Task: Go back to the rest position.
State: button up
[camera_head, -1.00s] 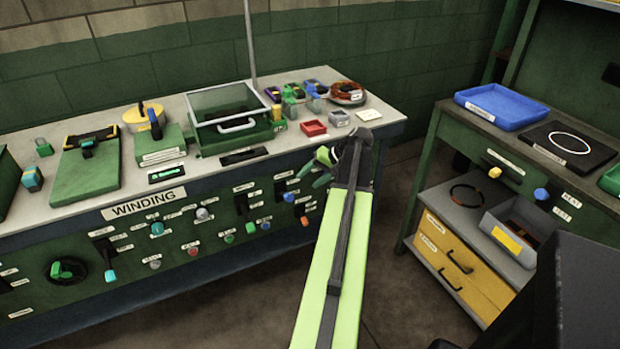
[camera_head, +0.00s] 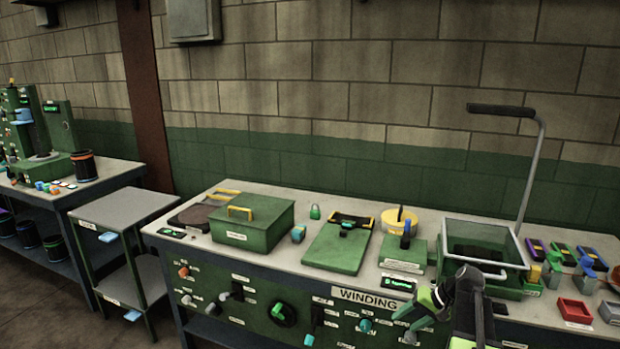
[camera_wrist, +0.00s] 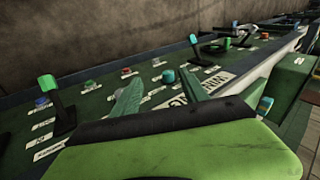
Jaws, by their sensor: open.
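My gripper (camera_head: 418,318) is at the lower right of the head view, in front of the winding bench's (camera_head: 262,297) control panel. Its green fingers (camera_wrist: 160,92) stand apart in the wrist view, with nothing between them. The bench panel with its knobs and levers lies beyond the fingers. The white WINDING label (camera_head: 368,299) is on the bench front, just left of my gripper in the head view.
On the bench are a green box (camera_head: 252,222), a green clamp board (camera_head: 338,244), a glass-lidded case (camera_head: 482,240) and red and grey trays (camera_head: 574,311). A grey side table (camera_head: 124,208) stands left. Levers (camera_wrist: 62,106) stick out from the panel near my gripper.

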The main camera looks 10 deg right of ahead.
jog(key=w+a+r+n+g+p, duration=0.1)
jog(key=a+r+n+g+p, duration=0.15)
jog(key=a, duration=1.45)
jog(key=s+a+n+g+h+p, duration=0.25)
jog(key=s+a+n, duration=0.2)
jog(key=a, duration=0.95)
jog(key=s+d+h, duration=0.1)
jog(key=s, duration=0.1)
jog(key=s+d+f+m+h, duration=0.1)
jog(key=s+d, duration=0.1)
jog(key=shift+d+f+m+t+h+b, duration=0.1)
jog(key=shift+d+m+t+h+b, duration=0.2)
jog(key=shift+h, duration=0.05)
